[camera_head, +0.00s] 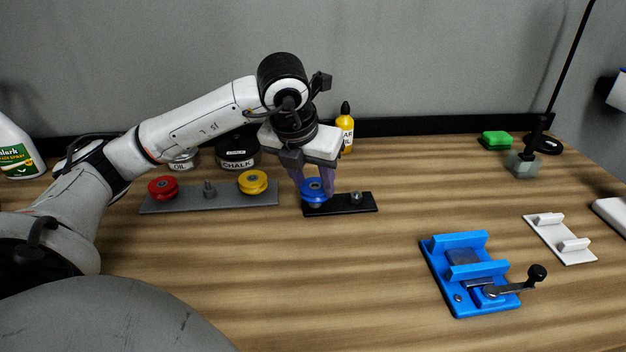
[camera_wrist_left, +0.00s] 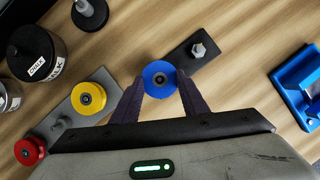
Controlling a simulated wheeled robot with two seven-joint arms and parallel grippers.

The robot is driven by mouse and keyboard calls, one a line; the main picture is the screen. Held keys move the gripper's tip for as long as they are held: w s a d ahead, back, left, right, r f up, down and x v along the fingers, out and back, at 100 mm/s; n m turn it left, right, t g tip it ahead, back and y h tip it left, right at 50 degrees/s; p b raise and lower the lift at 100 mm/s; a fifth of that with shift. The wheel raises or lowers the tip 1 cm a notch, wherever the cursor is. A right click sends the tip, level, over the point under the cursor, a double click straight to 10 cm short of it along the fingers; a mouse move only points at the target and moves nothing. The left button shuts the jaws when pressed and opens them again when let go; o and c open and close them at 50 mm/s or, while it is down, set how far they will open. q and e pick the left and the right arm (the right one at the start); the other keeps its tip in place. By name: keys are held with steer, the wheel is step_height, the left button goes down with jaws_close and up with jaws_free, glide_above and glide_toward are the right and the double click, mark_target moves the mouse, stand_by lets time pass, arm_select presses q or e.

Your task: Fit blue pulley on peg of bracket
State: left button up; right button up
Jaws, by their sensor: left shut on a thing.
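The blue pulley (camera_head: 313,185) is between the fingers of my left gripper (camera_head: 315,182), which is shut on it. It is at the left end of a black plate (camera_head: 336,206); I cannot tell whether it is seated or slightly raised. A bare peg (camera_head: 356,198) stands at the plate's right end. The left wrist view also shows the blue pulley (camera_wrist_left: 160,78) between the fingertips and the bare peg (camera_wrist_left: 198,49) beyond it. A grey plate (camera_head: 225,197) holds a red pulley (camera_head: 163,187), a bare middle peg (camera_head: 209,189) and a yellow pulley (camera_head: 253,182). My right gripper is out of view.
A blue vise-like fixture (camera_head: 466,272) with a crank handle stands front right, beside a white bracket (camera_head: 560,238). Chalk (camera_head: 237,152) and oil containers and a yellow bottle (camera_head: 345,130) stand behind the plates. A green block (camera_head: 496,140) lies back right. The front middle table is clear.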

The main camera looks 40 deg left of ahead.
arm_select(q)
steer(key=shift+f, duration=0.3)
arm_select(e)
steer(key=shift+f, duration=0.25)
arm_select(q)
steer(key=o, duration=1.1)
steer(key=shift+r, duration=0.1)
steer(key=shift+o, duration=0.2)
steer(key=shift+s+d+r, duration=0.1)
steer(key=shift+r, duration=0.45)
steer(key=v, duration=0.9)
steer(key=shift+s+p, duration=0.2)
steer(key=shift+p, duration=0.25)
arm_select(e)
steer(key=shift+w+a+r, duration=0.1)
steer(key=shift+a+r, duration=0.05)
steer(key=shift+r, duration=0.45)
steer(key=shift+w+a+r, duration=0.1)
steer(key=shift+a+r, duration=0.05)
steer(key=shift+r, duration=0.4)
